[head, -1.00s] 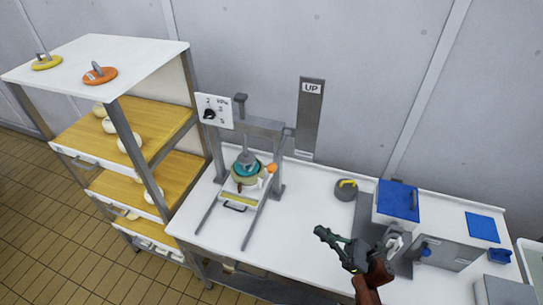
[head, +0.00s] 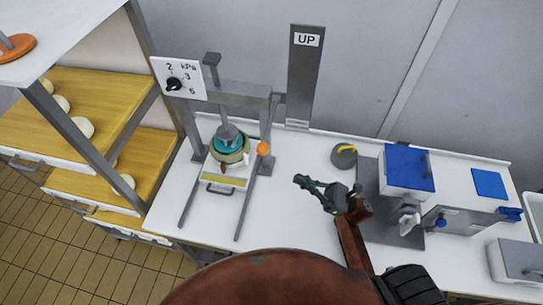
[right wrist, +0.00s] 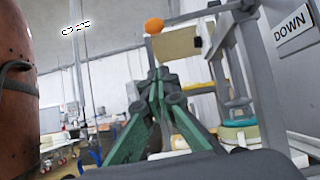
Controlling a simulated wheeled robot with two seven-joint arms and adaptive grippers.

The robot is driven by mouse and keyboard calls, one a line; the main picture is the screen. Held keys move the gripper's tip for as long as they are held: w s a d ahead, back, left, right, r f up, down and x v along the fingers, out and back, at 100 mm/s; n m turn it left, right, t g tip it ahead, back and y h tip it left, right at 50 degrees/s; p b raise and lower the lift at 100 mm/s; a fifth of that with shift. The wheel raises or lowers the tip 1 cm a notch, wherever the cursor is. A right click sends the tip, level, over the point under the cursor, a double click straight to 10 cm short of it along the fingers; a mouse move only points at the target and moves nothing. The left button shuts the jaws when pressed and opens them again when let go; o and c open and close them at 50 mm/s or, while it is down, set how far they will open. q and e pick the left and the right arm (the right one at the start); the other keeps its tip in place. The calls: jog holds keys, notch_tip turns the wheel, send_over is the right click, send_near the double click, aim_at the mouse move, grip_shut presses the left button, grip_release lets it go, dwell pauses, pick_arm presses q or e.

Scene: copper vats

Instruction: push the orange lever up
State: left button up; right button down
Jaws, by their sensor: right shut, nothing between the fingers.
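The orange lever ends in a round orange knob (head: 263,148) at the right side of the press frame (head: 240,95), its grey rod running up toward the right post. The knob (right wrist: 154,26) also shows in the right wrist view, above the fingertips, with its rod running to the right. My right gripper (head: 302,182) is shut and empty, over the white table, right of the knob and lower in the picture. Its green fingers (right wrist: 158,80) point up in the wrist view, apart from the knob. My left gripper is not in view.
A panel marked UP (head: 306,75) stands behind the press. A teal-topped pot (head: 229,142) sits under the press. A grey-and-yellow round object (head: 344,156) and a blue-lidded box (head: 408,168) lie to the right. Shelves (head: 60,110) stand at the left.

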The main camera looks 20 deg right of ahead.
pick_arm(q)
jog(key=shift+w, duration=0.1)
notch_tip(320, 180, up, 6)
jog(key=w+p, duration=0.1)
jog(key=p, duration=0.4)
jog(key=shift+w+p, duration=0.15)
jog(key=shift+p, duration=0.25)
pick_arm(e)
jog(key=s+d+r+x, duration=0.1)
jog(key=r+x, duration=0.1)
jog(key=x, duration=1)
jog(key=shift+w+r, duration=0.15)
jog(key=shift+r, duration=0.3)
jog(key=shift+a, duration=0.15)
